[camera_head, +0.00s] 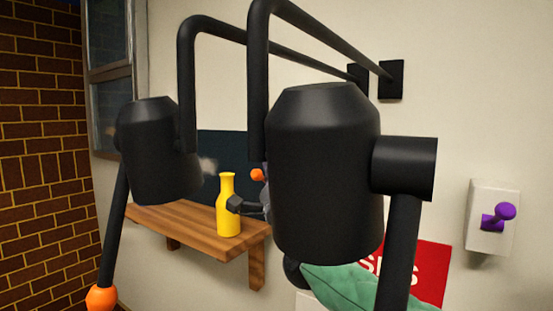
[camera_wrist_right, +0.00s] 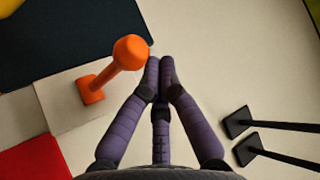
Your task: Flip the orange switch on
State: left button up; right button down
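The orange switch (camera_wrist_right: 130,50) shows in the right wrist view as a round-ended knob on a stem, with an orange foot on a pale wall plate (camera_wrist_right: 72,108). In the head view only a small orange bit (camera_head: 257,175) shows, left of a large black cylinder that hides the rest. My right gripper (camera_wrist_right: 159,62) has its purple-grey fingers drawn together, with nothing seen between them. Its tips appear just right of the orange knob; I cannot tell whether they touch. The head view mostly hides this gripper. My left gripper is not in view.
Two black cylinders (camera_head: 325,170) hang from bent pipes on wall mounts (camera_head: 391,80). A yellow bottle (camera_head: 228,215) stands on a wooden shelf (camera_head: 185,218). A purple switch (camera_head: 504,212) is at right, near a red poster (camera_head: 430,265) and green cloth (camera_head: 345,285).

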jog(key=shift+a+f, duration=0.15)
jog(key=shift+f, duration=0.1)
jog(key=shift+s, duration=0.1)
